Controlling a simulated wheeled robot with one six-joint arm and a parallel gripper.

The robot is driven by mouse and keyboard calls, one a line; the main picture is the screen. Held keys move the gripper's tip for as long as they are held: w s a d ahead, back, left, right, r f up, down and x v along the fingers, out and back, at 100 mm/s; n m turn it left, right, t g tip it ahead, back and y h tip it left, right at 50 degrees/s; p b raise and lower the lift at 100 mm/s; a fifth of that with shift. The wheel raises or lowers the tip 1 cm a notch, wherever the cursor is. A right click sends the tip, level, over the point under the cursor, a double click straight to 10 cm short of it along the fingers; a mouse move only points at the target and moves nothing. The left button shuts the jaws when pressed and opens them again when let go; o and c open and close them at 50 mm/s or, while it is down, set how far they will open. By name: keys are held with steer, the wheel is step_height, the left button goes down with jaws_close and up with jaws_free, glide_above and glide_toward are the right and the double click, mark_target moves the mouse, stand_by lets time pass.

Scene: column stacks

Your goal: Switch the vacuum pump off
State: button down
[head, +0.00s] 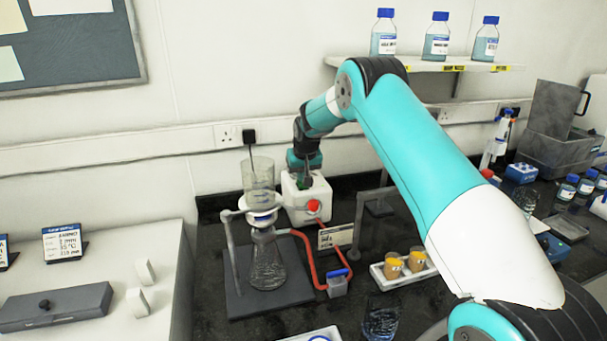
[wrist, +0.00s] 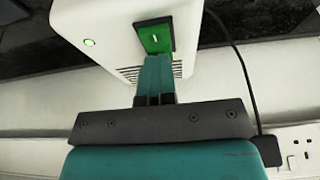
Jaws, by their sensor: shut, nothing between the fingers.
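The vacuum pump (head: 307,202) is a white box on the black bench near the back wall, with a red knob on its front. In the wrist view the pump (wrist: 105,38) shows a green rocker switch (wrist: 154,38) in a dark frame, with a white line mark on it. A small green light (wrist: 89,42) glows on the pump's face. My gripper (wrist: 156,58) is shut and empty, its fingertips at the near edge of the switch. I cannot tell whether they touch it. In the head view my gripper (head: 304,176) is at the pump's top, the switch hidden there.
A flask (head: 267,262) with a glass funnel (head: 259,180) stands left of the pump on a clamp stand. A red hose (head: 312,264) runs to the right. A small sign (head: 336,236) and a tray with beakers (head: 403,266) stand further right. A black cable (wrist: 240,70) hangs beside the pump.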

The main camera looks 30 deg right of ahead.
steer(key=shift+s+f, duration=0.25)
steer(key=shift+f, duration=0.45)
steer(key=shift+s, duration=0.15)
steer(key=shift+s+a, duration=0.25)
steer(key=shift+s, duration=0.35)
step_height(320, 180, up, 6)
steer(key=p, duration=0.2)
steer(key=shift+p, duration=0.3)
steer(key=b+v, duration=0.4)
steer(key=v, duration=0.5)
steer(key=shift+s, duration=0.2)
